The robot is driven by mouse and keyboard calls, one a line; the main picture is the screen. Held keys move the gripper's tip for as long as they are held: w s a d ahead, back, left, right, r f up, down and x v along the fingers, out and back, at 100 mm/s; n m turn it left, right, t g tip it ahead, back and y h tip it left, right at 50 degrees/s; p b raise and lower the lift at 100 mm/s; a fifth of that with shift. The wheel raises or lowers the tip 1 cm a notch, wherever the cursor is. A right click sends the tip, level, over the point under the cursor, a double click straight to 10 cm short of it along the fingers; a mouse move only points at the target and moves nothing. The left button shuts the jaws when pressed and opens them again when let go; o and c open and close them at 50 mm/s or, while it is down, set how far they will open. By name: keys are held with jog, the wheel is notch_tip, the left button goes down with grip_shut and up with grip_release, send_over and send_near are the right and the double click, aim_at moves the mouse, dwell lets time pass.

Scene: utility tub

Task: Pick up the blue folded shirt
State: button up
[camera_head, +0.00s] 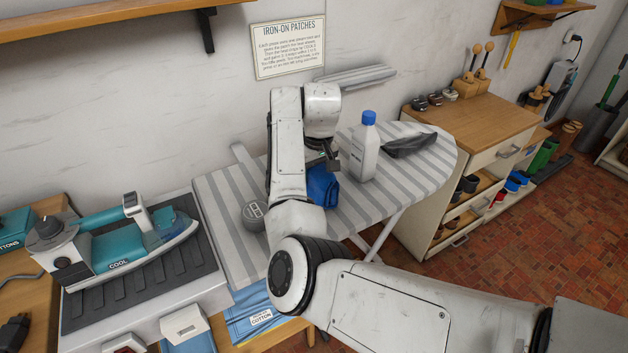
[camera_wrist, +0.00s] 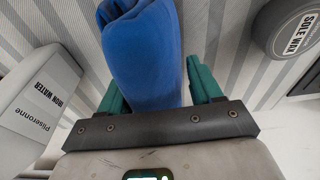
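The blue folded shirt (camera_head: 322,187) lies on the striped ironing board (camera_head: 222,208), near its middle and partly hidden by my arm. My gripper (camera_head: 328,163) is low over the shirt, pointing down. In the wrist view the shirt (camera_wrist: 145,55) stretches from the top edge down between my two green fingers (camera_wrist: 160,88). The fingers are spread wide, one at each side of the shirt, with a narrow gap showing at the right finger. Where the fingertips end against the shirt is hidden.
A white iron-water bottle (camera_head: 364,153) stands close to the right of the shirt. A grey sole-wax tin (camera_head: 253,216) sits to the left. A dark cloth (camera_head: 409,145) lies on the board's right end. A teal iron (camera_head: 130,240) rests at left.

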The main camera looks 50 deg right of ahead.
jog(key=c, duration=0.7)
jog(key=shift+o, duration=0.2)
jog(key=shift+r, duration=0.1)
